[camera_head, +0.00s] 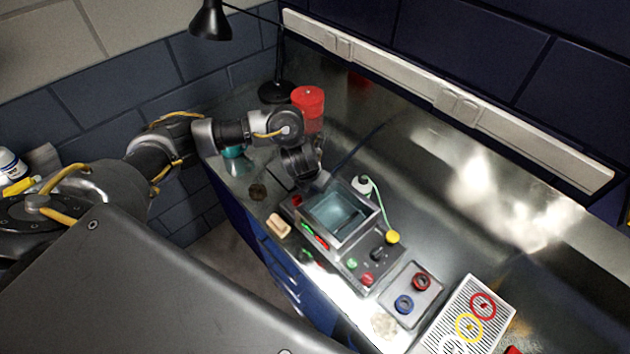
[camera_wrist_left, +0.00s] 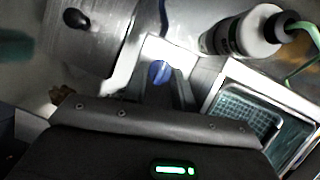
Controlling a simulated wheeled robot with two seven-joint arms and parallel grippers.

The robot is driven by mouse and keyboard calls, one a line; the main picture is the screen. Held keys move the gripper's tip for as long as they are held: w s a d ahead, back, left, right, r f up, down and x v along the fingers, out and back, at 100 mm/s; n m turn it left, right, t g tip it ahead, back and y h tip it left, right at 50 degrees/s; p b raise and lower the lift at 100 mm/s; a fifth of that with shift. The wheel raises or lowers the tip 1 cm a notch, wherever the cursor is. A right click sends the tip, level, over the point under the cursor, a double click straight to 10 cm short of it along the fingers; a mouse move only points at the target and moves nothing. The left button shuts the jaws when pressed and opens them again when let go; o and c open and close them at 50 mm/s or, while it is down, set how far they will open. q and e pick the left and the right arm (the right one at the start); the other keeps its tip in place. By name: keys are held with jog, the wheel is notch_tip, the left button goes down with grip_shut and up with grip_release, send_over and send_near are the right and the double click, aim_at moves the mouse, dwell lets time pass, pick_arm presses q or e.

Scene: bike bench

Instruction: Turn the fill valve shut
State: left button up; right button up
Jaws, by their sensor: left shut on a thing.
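The fill valve shows in the left wrist view as a small blue handle (camera_wrist_left: 158,72) on a pale base, beside the metal-rimmed basin. My left gripper (camera_wrist_left: 160,84) is shut on this blue handle. In the head view my left gripper (camera_head: 308,182) is low at the upper left corner of the basin (camera_head: 374,212) and hides the valve. How far the handle is turned I cannot tell. My right gripper is in neither view.
A white bottle (camera_head: 362,185) with a green tube stands behind the basin. A red canister (camera_head: 308,100) is behind my left arm. Knobs (camera_head: 368,279), a tray with red and blue rings (camera_head: 427,283) and a slotted plate (camera_head: 440,342) lie to the right. The back bench is mostly clear.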

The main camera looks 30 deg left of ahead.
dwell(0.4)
pick_arm(q)
jog(key=o, duration=1)
jog(key=shift+a, duration=0.1)
jog(key=shift+f, duration=0.15)
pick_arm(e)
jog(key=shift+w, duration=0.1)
